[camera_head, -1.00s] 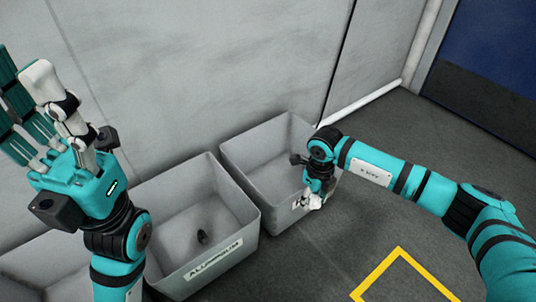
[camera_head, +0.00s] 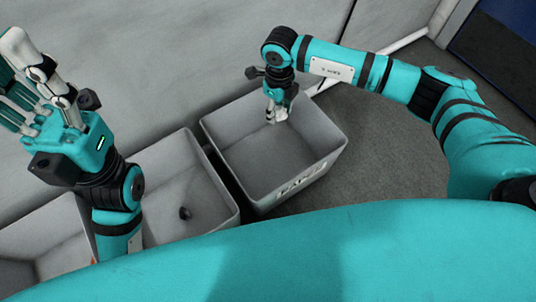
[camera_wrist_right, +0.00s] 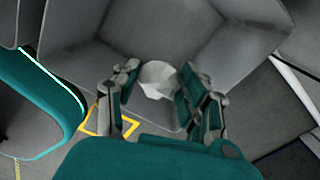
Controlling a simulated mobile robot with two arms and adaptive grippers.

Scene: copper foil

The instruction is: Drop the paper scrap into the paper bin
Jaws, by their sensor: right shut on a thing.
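The white, crumpled paper scrap (camera_head: 279,116) is held in my right gripper (camera_head: 275,112), over the inside of the grey paper bin (camera_head: 322,170). The bin's front label is partly readable. In the right wrist view, the scrap (camera_wrist_right: 157,80) sits between the two fingers of the right gripper (camera_wrist_right: 156,84), with the bin's grey inside walls (camera_wrist_right: 130,30) behind it. My left gripper (camera_head: 25,85) is raised at the far left, its fingers spread and empty.
A second grey bin (camera_head: 222,217), with a small dark lump (camera_head: 185,213) inside, stands just left of the paper bin. Another bin (camera_head: 40,235) is partly hidden farther left. The wall is close behind; dark floor (camera_head: 400,140) lies to the right.

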